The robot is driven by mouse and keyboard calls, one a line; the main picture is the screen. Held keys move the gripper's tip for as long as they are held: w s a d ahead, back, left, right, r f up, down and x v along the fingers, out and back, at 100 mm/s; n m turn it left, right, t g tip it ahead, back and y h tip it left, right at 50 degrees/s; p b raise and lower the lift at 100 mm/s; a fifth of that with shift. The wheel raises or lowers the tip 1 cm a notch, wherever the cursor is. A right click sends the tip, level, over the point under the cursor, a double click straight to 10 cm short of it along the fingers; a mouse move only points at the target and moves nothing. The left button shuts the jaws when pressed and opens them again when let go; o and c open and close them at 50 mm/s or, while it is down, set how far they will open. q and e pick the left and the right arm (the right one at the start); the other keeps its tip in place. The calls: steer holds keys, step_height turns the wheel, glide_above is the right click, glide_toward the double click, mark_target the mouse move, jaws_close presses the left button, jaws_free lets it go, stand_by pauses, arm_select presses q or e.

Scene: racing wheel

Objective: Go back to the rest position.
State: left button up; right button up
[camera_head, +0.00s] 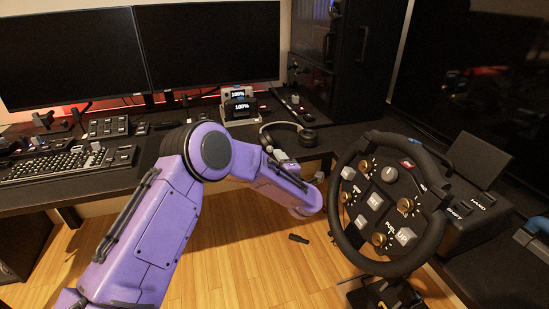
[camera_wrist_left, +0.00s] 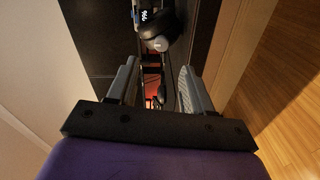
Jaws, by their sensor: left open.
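My left gripper (camera_wrist_left: 158,82) is open in the left wrist view, with a grey finger on each side and nothing held between them. In the head view my purple left arm comes up from the lower left and bends down toward the front edge of the desk, left of the racing wheel. Its fingers are hard to make out there. The racing wheel (camera_head: 381,190) stands at the right on its stand, apart from the purple arm in the picture. My right gripper is not in view.
The black desk (camera_head: 60,193) holds a keyboard (camera_head: 68,163), two monitors (camera_head: 208,45), headphones (camera_head: 288,128) and a "100%" display box (camera_head: 241,107). The headphones (camera_wrist_left: 158,35) also show beyond my fingers. A small dark object (camera_head: 298,238) lies on the wooden floor. The floor below the arm is mostly clear.

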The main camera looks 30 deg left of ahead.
arm_select(q)
steer(key=shift+s+d, duration=0.2)
steer(key=shift+d, duration=0.25)
steer(key=shift+w+d, duration=0.15)
steer(key=shift+d, duration=0.05)
steer(key=s+d+f+m+h+p, duration=0.2)
steer(key=s+d+f+m+h, duration=0.2)
steer(key=s+f+m, duration=0.4)
steer(key=s+d+f+m+h+p, duration=0.1)
steer(key=s+d+f+m+h, duration=0.2)
steer(key=s+f+m+h, duration=0.5)
steer(key=s+f+m+g+p, duration=0.1)
steer(key=s+f+g+p, duration=0.1)
steer(key=s, duration=1.2)
steer(key=s+a+f+m+g+y+p, duration=0.1)
steer(key=s+g, duration=0.4)
steer(key=s, duration=1)
step_height(320, 180, down, 3)
steer(key=m+p, duration=0.1)
steer(key=p, duration=0.1)
steer(key=shift+a+r+m+g+y+p, duration=0.2)
steer(key=shift+a+m+g+y+p, duration=0.1)
steer(key=shift+p, duration=0.05)
